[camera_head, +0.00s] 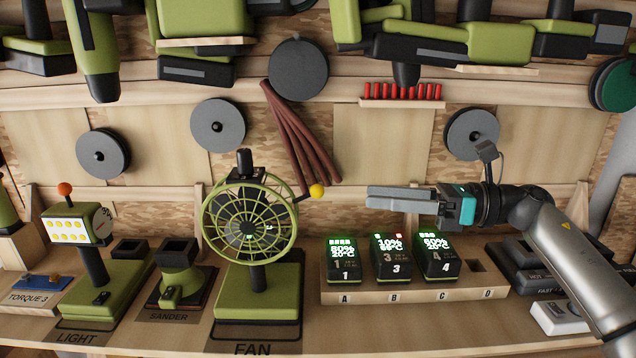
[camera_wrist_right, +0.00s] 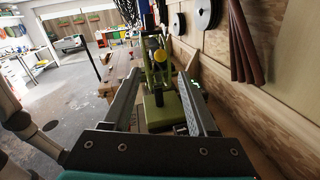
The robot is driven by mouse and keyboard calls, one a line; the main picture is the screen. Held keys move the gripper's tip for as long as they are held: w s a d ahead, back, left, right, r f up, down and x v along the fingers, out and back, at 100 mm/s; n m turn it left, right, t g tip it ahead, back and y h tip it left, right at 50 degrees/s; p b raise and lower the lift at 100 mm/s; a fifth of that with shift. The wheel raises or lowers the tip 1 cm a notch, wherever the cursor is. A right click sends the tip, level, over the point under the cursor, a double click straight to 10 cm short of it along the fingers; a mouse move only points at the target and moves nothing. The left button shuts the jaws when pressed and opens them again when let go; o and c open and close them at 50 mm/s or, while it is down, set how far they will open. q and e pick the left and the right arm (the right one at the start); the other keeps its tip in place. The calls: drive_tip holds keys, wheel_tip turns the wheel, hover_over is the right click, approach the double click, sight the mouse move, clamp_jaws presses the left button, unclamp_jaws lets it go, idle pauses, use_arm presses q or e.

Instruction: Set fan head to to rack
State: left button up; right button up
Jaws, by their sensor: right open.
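The fan head (camera_head: 249,222) is a round green wire cage on a post above the green fan base (camera_head: 258,302), labelled FAN. Its cage faces the front of the bench, seen nearly face-on. A short arm with a yellow knob (camera_head: 317,190) sticks out on its right; the knob also shows in the right wrist view (camera_wrist_right: 159,56). My right gripper (camera_head: 370,197) is to the right of the knob, apart from it, fingers open and empty. The wooden rack (camera_head: 415,296) with slots A to D stands right of the fan, holding three lit batteries (camera_head: 396,258). My left gripper is out of view.
A green work light (camera_head: 96,285) and a sander (camera_head: 180,277) stand left of the fan. A charger (camera_head: 557,318) is at the right. Discs (camera_head: 299,69) and brown strips (camera_head: 298,135) hang on the back wall. The space above the rack is free except for my right arm.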

sight(323, 188)
drive_tip(key=a+p, duration=0.1)
drive_tip(key=a, duration=0.2)
drive_tip(key=w+a, duration=0.1)
drive_tip(key=a, duration=0.2)
drive_tip(key=w+a+p, duration=0.1)
drive_tip(key=a, duration=0.2)
drive_tip(key=shift+a+r+p, duration=0.1)
drive_tip(key=shift+a+p, duration=0.1)
drive_tip(key=shift+p, duration=0.1)
drive_tip(key=shift+w+a, duration=0.1)
drive_tip(key=shift+a, duration=0.35)
clamp_jaws()
idle(0.5)
